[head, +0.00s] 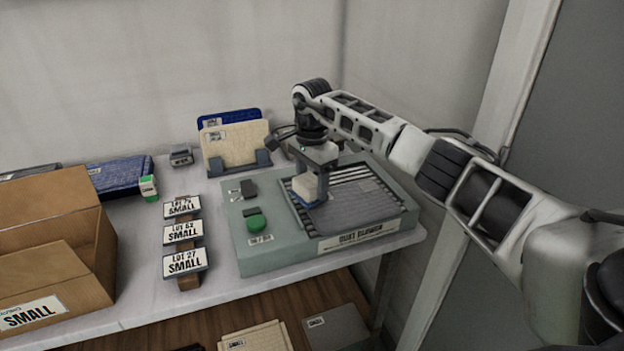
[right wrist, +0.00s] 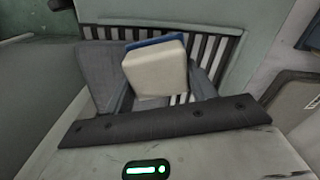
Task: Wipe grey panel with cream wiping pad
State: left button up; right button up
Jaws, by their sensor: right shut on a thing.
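The grey panel (head: 365,212) lies flat on the slatted grille of the dust blower (head: 262,263). My right gripper (head: 318,190) is shut on the cream wiping pad (head: 306,189), which has a blue layer on one side. The pad is over the panel's left part in the head view; I cannot tell whether it touches the panel. In the right wrist view the pad (right wrist: 154,72) shows in front of the grille, with part of the grey panel (right wrist: 98,70) beside it. My left gripper is out of view.
A rack (head: 245,168) holds a cream panel (head: 235,142) and a blue panel (head: 232,118) behind the blower. A green button (head: 256,222) is on the blower's left. Label blocks (head: 184,262) and an open cardboard box (head: 50,240) stand further left on the table (head: 150,305).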

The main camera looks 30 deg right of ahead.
jog(key=shift+f, duration=0.4)
jog(key=shift+d, duration=0.1)
